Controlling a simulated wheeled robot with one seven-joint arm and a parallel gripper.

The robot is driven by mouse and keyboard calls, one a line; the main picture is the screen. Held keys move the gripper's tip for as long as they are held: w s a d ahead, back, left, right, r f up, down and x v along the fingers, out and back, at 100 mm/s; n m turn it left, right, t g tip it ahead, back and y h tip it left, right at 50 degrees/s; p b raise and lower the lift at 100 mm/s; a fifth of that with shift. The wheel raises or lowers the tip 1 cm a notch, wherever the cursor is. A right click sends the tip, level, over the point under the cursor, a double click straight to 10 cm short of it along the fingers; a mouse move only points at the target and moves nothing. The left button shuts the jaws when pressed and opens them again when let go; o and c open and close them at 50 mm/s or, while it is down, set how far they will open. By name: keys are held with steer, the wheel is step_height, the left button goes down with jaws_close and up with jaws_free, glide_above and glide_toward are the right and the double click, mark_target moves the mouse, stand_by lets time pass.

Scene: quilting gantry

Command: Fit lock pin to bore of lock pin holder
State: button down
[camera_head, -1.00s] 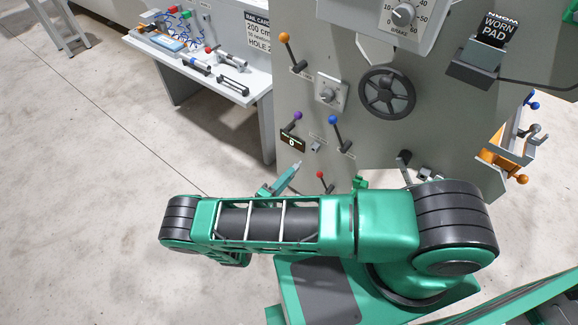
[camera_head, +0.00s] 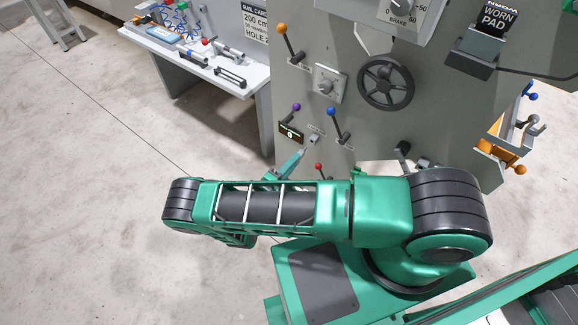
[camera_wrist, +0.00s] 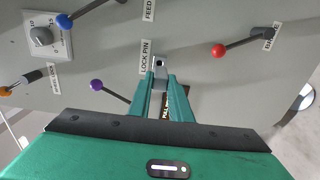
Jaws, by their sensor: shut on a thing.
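My gripper (camera_head: 301,153) is in front of the machine panel, its narrow green fingers pointing up and right in the head view. In the wrist view, my gripper (camera_wrist: 160,80) is shut on the lock pin, which is mostly hidden between the fingers. The small grey lock pin holder (camera_wrist: 160,61) with a dark opening lies just beyond the fingertips, beside the "LOCK PIN" label. In the head view, the lock pin holder (camera_head: 315,137) is just above and right of the fingertips. I cannot tell whether the pin touches or enters the bore.
A purple-knobbed lever (camera_head: 296,107), a blue-knobbed lever (camera_head: 331,112) and a red-knobbed lever (camera_head: 318,167) surround the holder. A handwheel (camera_head: 386,82) is higher right. A side table (camera_head: 200,62) with parts stands back left.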

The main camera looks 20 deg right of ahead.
mark_target(303, 152)
steer(key=shift+x, duration=1.2)
steer(key=shift+x, duration=1.75)
stand_by(0.8)
steer(key=c, duration=1.5)
jaws_free()
steer(key=shift+c, duration=0.2)
steer(key=v, duration=1)
steer(key=shift+a, duration=0.35)
steer(key=shift+s, duration=0.15)
